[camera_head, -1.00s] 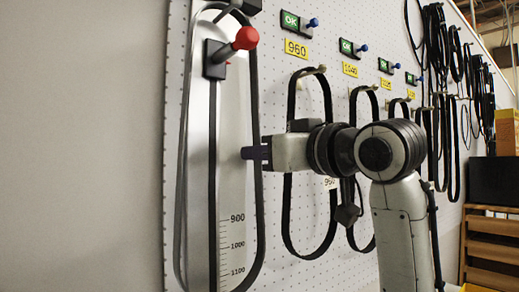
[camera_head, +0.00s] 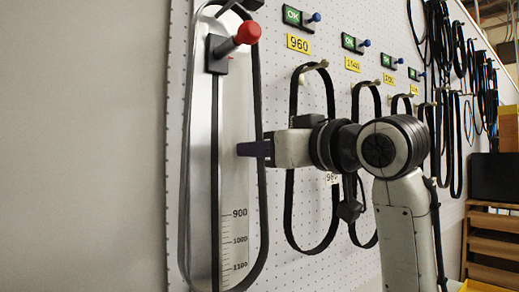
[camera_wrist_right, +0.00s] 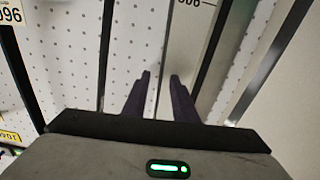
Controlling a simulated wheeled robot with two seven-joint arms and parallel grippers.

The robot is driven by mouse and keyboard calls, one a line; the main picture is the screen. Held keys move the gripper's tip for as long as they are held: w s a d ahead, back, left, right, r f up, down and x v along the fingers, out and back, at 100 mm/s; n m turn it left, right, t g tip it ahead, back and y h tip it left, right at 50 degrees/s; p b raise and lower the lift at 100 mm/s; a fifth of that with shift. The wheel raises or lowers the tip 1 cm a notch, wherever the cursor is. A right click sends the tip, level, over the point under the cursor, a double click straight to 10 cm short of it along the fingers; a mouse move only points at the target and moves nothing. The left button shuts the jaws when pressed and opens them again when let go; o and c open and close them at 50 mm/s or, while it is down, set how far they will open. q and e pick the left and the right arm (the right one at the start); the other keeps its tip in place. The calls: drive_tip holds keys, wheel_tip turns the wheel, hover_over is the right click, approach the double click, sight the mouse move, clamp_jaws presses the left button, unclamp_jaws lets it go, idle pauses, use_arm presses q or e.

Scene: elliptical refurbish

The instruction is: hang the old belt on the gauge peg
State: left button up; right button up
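The gauge (camera_head: 233,180) is a tall metal plate with a scale and a slide with a red knob (camera_head: 247,32). A long black belt (camera_head: 257,80) hangs in a loop around it; the upper end is cut off at the top, so its peg is unclear. I cannot tell for sure that this is the old belt. My right gripper (camera_head: 240,149) crosses the belt's right strand, its tips over the plate. My left gripper is not in view.
To the right, black belts (camera_head: 291,180) hang from pegs (camera_head: 318,65) on the white perforated board, under yellow number labels (camera_head: 298,44) and green OK tags (camera_head: 292,16). Several more belts hang farther back. A wooden rack (camera_head: 492,240) stands at the far right. The left wall is bare.

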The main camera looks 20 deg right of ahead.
drive_tip(key=shift+s, duration=0.1)
drive_tip(key=b+v, duration=0.2)
drive_tip(key=v, duration=0.8)
